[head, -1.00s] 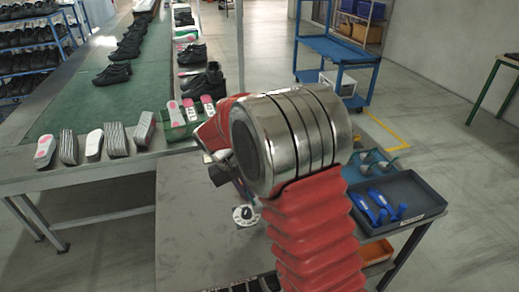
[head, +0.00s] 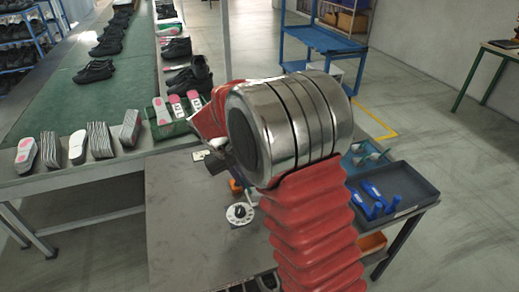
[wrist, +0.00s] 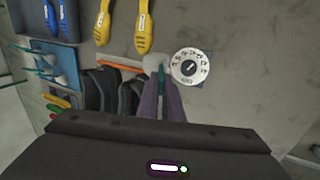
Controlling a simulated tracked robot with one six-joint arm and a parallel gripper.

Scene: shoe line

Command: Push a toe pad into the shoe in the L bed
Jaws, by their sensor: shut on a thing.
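My gripper (wrist: 161,68) shows in the wrist view with its two purple-grey fingers close together. A thin teal strip shows between the fingers, and a pale rounded piece (wrist: 153,60) is at their tips. An orange bar (wrist: 121,65) runs left from this piece; I cannot tell whether they are one thing or whether the piece is a toe pad. Two dark shoes (wrist: 101,90) stand side by side left of the fingers; the near gripper body hides their lower parts. Which bed is L cannot be told. In the head view my arm hides the gripper and most of the shoe area.
A white dial (wrist: 190,66) lies on the grey table (head: 185,225), right of the fingers in the wrist view. Yellow-handled tools (wrist: 143,28) lie beyond. A dark tray (head: 420,187) holds blue tools.

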